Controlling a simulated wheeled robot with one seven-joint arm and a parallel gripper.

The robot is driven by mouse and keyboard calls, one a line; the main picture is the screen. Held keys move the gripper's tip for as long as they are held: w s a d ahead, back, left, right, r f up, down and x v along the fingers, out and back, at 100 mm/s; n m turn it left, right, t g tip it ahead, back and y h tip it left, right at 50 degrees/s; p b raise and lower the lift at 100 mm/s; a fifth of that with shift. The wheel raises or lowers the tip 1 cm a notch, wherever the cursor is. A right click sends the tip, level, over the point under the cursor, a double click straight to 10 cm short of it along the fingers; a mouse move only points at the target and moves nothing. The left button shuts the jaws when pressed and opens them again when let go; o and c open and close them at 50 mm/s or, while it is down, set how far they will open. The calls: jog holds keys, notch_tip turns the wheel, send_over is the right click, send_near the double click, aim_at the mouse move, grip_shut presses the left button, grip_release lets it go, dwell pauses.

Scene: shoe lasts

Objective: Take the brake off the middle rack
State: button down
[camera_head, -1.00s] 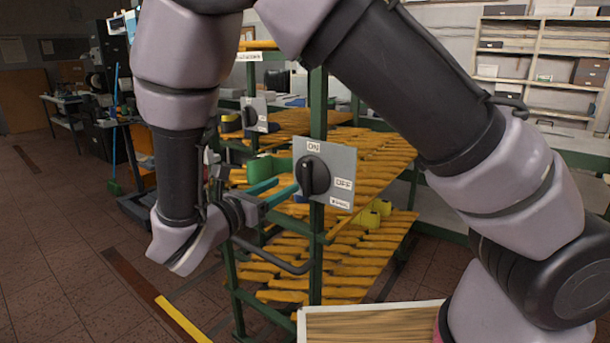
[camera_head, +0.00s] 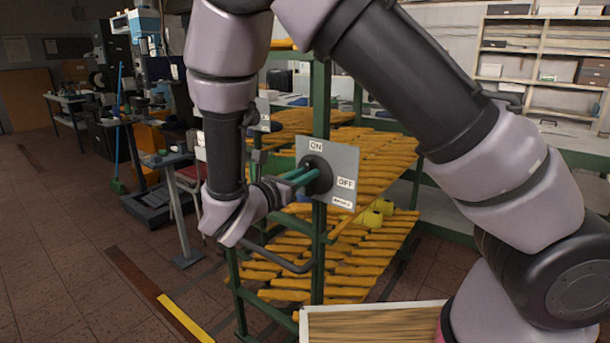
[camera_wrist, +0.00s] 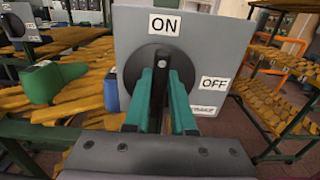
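The brake panel (camera_head: 345,162) is a grey plate on a green post of the rack with yellow slatted shelves (camera_head: 375,150). It is marked ON at the top and OFF at the right, and it also shows in the wrist view (camera_wrist: 207,50). Its round black knob (camera_head: 318,176) has an upright handle towards ON; in the wrist view the knob (camera_wrist: 133,68) is partly hidden by my fingers. My gripper (camera_head: 304,177) has its teal fingers on both sides of the handle, close together and apparently pressed on it (camera_wrist: 162,85).
Another grey switch panel (camera_head: 262,114) stands on a rack behind to the left. A rack with orange parts (camera_wrist: 280,85) is at the right in the wrist view. A green shoe last (camera_wrist: 55,80) lies on a shelf.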

jog(key=shift+m, duration=0.3)
jog(key=shift+s+d+f+m, duration=0.15)
jog(key=shift+d+f+m, duration=0.1)
jog(key=shift+m, duration=2.6)
jog(key=shift+s+d+f+m, duration=0.1)
jog(key=shift+s+f+m, duration=0.15)
jog(key=shift+m, duration=2.65)
jog(key=shift+s+d+f+m, duration=0.1)
jog(key=shift+d+f+m, duration=0.15)
jog(key=shift+m, duration=2.6)
jog(key=shift+f, duration=0.1)
jog(key=c, duration=0.7)
grip_release()
jog(key=shift+c, duration=0.2)
jog(key=shift+a, duration=0.1)
